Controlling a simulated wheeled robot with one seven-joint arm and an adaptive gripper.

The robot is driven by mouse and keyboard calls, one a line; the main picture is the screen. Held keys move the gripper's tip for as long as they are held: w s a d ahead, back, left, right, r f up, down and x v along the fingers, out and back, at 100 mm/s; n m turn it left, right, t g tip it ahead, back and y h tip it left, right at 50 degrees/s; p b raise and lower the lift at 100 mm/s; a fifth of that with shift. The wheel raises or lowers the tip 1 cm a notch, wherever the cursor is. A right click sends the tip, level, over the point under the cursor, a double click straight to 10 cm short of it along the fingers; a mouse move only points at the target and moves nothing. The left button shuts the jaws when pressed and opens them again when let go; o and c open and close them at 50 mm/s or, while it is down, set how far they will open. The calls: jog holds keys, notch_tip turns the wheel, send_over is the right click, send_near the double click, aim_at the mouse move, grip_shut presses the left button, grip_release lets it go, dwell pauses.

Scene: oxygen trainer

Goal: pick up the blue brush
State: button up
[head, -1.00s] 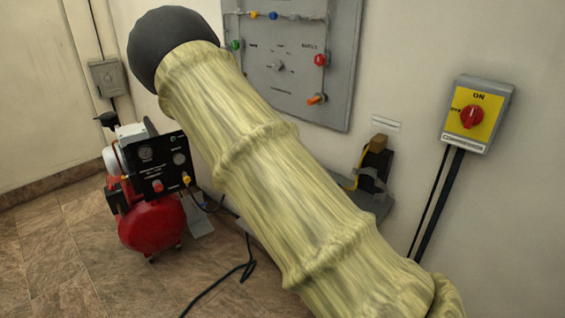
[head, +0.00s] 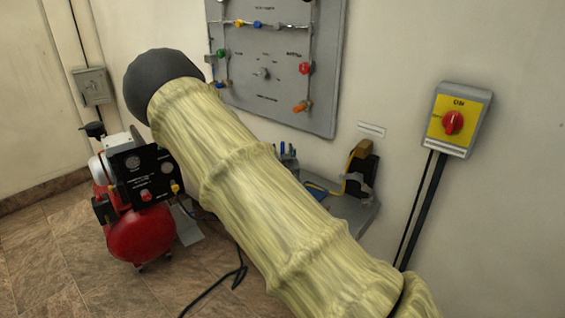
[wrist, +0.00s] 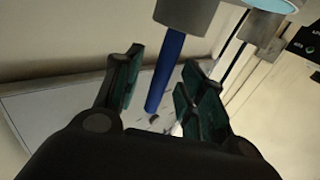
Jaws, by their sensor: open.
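In the wrist view, a plain blue rod (wrist: 166,72), which looks like the blue brush's handle, sticks out of a grey cylindrical holder (wrist: 187,14). My gripper (wrist: 160,82) is open, with one finger to the left of the rod and the other to its right. The rod shows between the fingers with gaps on both sides; I cannot tell its depth. The brush's other end is hidden. In the head view, my sleeved arm hides my gripper; thin blue and dark items (head: 288,152) stand just behind the arm.
A grey shelf (head: 352,212) on the wall carries a yellow-and-black object (head: 360,168). A grey panel (head: 275,85) with coloured knobs hangs above. A yellow switch box (head: 455,118) is at right. A red compressor (head: 140,232) stands on the floor at left.

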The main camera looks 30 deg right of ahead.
jog(key=shift+w+d, duration=0.2)
jog(key=shift+w, duration=0.05)
grip_shut()
